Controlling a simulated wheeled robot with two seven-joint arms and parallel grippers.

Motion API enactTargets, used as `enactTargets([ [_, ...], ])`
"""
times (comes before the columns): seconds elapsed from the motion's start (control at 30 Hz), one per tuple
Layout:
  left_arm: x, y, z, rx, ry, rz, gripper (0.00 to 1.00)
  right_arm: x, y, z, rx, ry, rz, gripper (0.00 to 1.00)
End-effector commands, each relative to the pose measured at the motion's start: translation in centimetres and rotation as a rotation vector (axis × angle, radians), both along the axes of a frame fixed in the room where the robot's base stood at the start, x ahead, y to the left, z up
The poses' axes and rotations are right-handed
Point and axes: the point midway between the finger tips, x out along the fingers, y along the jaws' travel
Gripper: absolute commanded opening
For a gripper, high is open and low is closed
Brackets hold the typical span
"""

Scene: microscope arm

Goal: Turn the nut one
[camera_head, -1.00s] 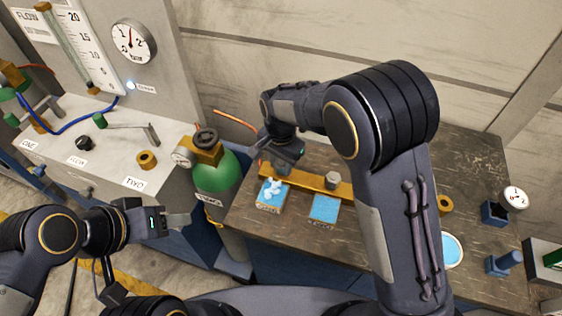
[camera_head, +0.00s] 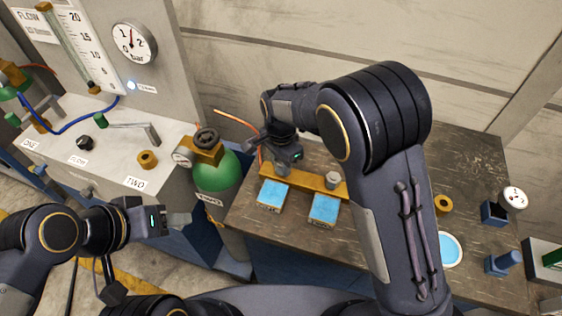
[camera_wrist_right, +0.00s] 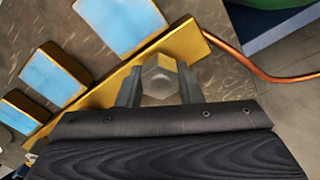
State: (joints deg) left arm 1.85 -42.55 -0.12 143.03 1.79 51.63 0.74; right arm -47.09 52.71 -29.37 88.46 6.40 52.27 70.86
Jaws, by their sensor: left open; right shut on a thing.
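A grey hex nut (camera_wrist_right: 160,80) sits on a brass bar (camera_wrist_right: 100,97) in the right wrist view. My right gripper (camera_wrist_right: 160,88) is shut on it, with one finger on each side. In the head view my right gripper (camera_head: 283,160) is at the left part of the brass bar (camera_head: 308,180), and the nut is partly hidden under it. A second grey nut (camera_head: 333,180) stands free further right on the bar. My left gripper (camera_head: 186,218) is open and empty in front of the grey cabinet, away from the nuts.
Blue-topped blocks (camera_head: 272,194) and (camera_head: 323,208) lie in front of the bar; the wrist view shows another. A gauge (camera_head: 514,197) and blue-filled dish (camera_head: 450,248) are at the right.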

Motion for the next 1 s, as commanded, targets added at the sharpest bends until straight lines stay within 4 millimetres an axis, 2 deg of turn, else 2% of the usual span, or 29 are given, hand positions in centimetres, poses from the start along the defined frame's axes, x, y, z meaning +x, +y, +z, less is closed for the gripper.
enactTargets([
  [0.03, 0.0, 0.0, 0.0, 0.000, 0.000, 0.000, 0.48, 0.2, 0.0, 0.2, 0.002, -0.006, -0.003, 0.35],
  [0.2, 0.0, 0.0, 0.0, 0.000, 0.000, 0.000, 0.48, 0.1, 0.0, 0.1, 0.002, -0.004, -0.002, 0.55],
  [0.53, 0.0, 0.0, -0.1, 0.000, 0.000, 0.000, 0.48, 0.1, 0.0, 0.5, 0.002, -0.002, 0.000, 0.55],
  [0.9, 0.0, 0.0, -0.8, 0.000, 0.000, 0.000, 0.48, 0.1, 0.1, 6.3, 0.003, -0.005, -0.001, 0.55],
  [1.0, 0.0, 0.0, -0.8, 0.000, 0.000, 0.000, 0.48, 0.1, 0.0, 7.3, 0.003, -0.004, -0.001, 0.55],
])
